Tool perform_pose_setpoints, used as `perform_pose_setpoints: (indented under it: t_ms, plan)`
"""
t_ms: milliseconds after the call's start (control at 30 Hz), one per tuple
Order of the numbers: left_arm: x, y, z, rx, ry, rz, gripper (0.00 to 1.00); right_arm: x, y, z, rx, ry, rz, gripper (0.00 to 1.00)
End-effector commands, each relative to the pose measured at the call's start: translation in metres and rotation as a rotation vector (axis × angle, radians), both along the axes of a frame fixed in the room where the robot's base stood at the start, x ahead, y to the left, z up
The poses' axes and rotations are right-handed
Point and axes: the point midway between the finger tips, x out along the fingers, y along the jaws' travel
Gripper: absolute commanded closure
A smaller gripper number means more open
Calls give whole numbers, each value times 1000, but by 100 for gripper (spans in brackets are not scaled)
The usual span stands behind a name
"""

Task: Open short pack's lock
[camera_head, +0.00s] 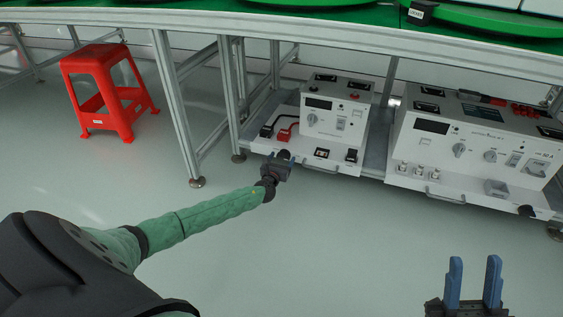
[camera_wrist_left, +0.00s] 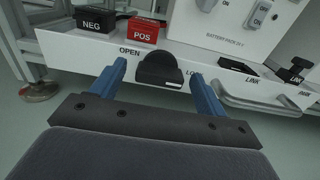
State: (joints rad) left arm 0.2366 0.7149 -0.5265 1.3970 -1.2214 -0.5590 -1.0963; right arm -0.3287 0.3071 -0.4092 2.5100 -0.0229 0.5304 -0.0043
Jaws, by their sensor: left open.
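The short pack (camera_head: 335,110) is the smaller white unit on the low shelf under the table in the head view. Its black lock knob (camera_wrist_left: 160,68) sits on the front ledge in the left wrist view, between the printed words OPEN on the left and LOCK on the right, the latter partly hidden. My left gripper (camera_head: 281,158) is at the ledge's front edge; in the left wrist view its blue fingers (camera_wrist_left: 158,75) stand apart on either side of the knob, not closed on it. My right gripper (camera_head: 474,270) is open and empty over the floor.
Black NEG (camera_wrist_left: 95,20) and red POS (camera_wrist_left: 143,30) connectors sit behind the knob. Black LINK parts (camera_wrist_left: 295,70) and a handle lie to its right. A longer white pack (camera_head: 470,145) stands right. A red stool (camera_head: 104,90) is left; the front floor is clear.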

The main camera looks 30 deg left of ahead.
Motion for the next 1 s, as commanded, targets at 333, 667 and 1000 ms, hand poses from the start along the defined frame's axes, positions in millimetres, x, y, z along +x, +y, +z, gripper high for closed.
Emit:
perform_pose_setpoints:
  t_ms: [333, 667, 1000]
  plan:
    - [0, 0, 0, 0, 0, 0, 45, 0, 0, 0, -2, 1, 0, 64]
    - [0, 0, 0, -9, -2, 0, 70, 0, 0, -1, -2, 2, 0, 64]
    - [0, 1, -2, -152, -36, 1, 70, 10, 0, -9, -27, 19, 5, 64]
